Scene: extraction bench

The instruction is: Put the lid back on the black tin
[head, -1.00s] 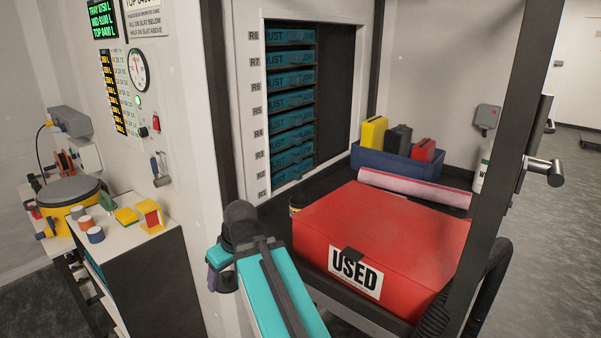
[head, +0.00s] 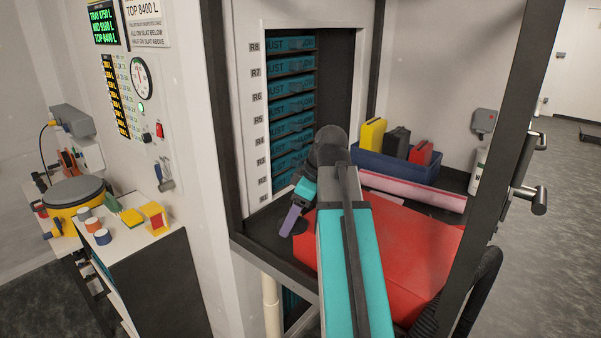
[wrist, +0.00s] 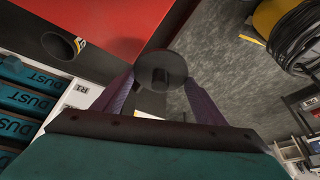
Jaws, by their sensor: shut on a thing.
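My gripper (wrist: 160,88) is shut on a dark round lid (wrist: 161,68), held between its two purple fingers. The black tin (wrist: 60,45) stands open at the upper left of the wrist view, beside the red box, with a bit of yellow and white label showing. The lid is apart from the tin, to its right in that view. In the head view my gripper (head: 291,219) is over the front left of the shelf by the red box. My arm hides most of that spot, and I cannot make out the tin or lid there.
A red box (head: 425,240) fills much of the shelf, partly behind my arm. A blue bin (head: 395,166) with cartridges and a pink roll (head: 425,192) lie behind it. A rack of teal dust trays (head: 290,105) is at the back left. A dark post stands at right.

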